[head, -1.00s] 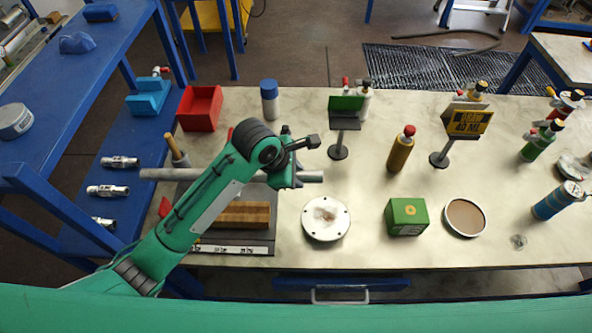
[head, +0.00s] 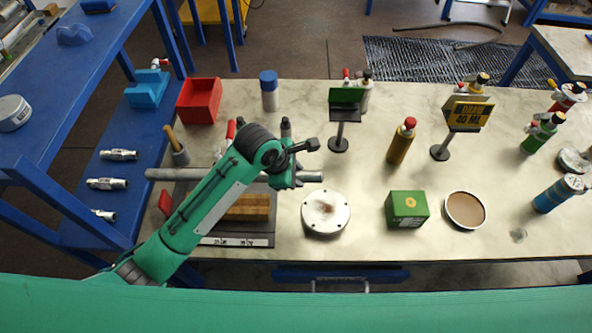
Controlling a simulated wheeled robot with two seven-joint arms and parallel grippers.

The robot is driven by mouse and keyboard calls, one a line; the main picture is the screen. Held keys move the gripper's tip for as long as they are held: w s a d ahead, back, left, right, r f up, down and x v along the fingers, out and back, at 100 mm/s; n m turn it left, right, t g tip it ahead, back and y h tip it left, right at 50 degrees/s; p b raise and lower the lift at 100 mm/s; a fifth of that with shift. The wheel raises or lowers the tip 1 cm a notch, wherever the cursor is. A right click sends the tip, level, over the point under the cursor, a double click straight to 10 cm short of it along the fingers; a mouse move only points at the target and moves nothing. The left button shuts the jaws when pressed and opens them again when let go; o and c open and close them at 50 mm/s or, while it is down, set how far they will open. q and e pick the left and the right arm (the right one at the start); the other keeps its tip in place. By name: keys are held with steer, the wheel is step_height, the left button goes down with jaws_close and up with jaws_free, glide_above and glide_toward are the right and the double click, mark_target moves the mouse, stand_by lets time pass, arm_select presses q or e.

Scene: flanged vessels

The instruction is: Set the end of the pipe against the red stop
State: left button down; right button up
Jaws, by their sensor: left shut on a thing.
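The grey pipe (head: 215,175) lies nearly level across the head view, over a dark base plate (head: 248,240). My left gripper (head: 284,178) is shut on the pipe near its right end, which sticks out a little past the fingers. The long free part reaches left past the plate's edge. My left arm hides part of the pipe and plate. A small red upright piece (head: 165,203) at the plate's left edge looks like the red stop. The pipe's left end is above and left of it in the picture, visibly apart. My right gripper is out of view.
A wooden block (head: 247,207) sits on the plate; a red part (head: 230,129) shows behind the arm. A white flanged disc (head: 325,212) and green box (head: 407,208) lie to the right.

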arm_select(q)
steer(key=shift+f+b, duration=1.25)
steer(key=shift+f, duration=5.9)
steer(key=shift+a+p, duration=0.2)
steer(key=shift+p, duration=0.25)
steer(key=c, duration=1)
jaws_free()
steer(key=shift+f, duration=0.1)
steer(key=shift+s, duration=0.1)
steer(key=b+v, duration=0.1)
steer(key=v, duration=1.2)
steer(key=shift+a+r+b, duration=0.2)
steer(key=shift+r+b, duration=0.15)
steer(key=shift+b, duration=0.05)
